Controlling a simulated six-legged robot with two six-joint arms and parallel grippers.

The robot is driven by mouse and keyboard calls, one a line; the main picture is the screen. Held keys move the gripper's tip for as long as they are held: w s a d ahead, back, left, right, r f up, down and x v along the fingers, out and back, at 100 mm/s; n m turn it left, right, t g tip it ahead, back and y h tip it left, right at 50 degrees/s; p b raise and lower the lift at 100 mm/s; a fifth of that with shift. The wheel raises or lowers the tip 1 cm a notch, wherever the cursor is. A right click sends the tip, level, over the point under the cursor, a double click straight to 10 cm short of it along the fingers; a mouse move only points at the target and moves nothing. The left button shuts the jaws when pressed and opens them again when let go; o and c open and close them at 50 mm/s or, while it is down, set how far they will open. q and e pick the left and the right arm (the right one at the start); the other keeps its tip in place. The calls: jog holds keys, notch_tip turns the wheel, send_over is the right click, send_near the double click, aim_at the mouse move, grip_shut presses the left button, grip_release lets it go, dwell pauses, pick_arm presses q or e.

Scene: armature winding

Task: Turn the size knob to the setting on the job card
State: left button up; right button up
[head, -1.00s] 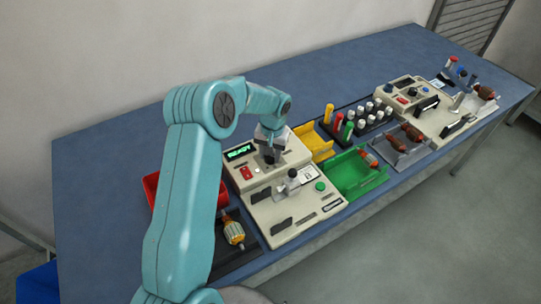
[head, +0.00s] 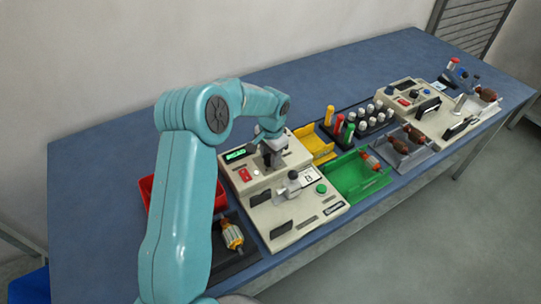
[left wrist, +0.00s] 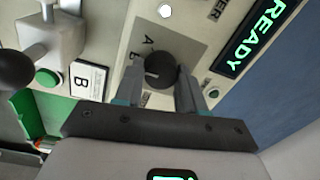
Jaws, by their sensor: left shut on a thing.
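The size knob (left wrist: 157,69) is a round dark knob on a grey plate of the cream machine (head: 318,218), with the letters A and B beside it. A small pale mark shows on the knob, but I cannot tell which letter it points at. My left gripper (left wrist: 157,78) is shut on the knob, one finger on each side; in the head view the gripper (head: 272,158) hides the knob. The job card (left wrist: 89,80), white with a large B, lies on the machine and also shows in the head view (head: 310,175). My right gripper is out of view.
A green READY display (head: 236,155) is lit beside the knob. A clamp (head: 293,183) and a green button (head: 321,188) are in front. A red bin (head: 146,190) stands left, a green tray (head: 350,182) and yellow tray (head: 316,143) right. Open blue bench lies behind.

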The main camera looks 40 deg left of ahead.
pick_arm(q)
jog(key=shift+s+a+r, duration=0.1)
jog(key=o, duration=0.9)
jog(key=shift+o, duration=0.8)
jog(key=shift+s+r, duration=0.1)
jog(key=shift+s, duration=0.1)
jog(key=shift+w, duration=0.2)
jog(key=shift+w+r, duration=0.1)
jog(key=shift+r, duration=0.05)
notch_tip(320, 180, up, 16)
jog(key=d, duration=0.1)
jog(key=shift+s+b, duration=0.25)
jog(key=shift+b, duration=0.2)
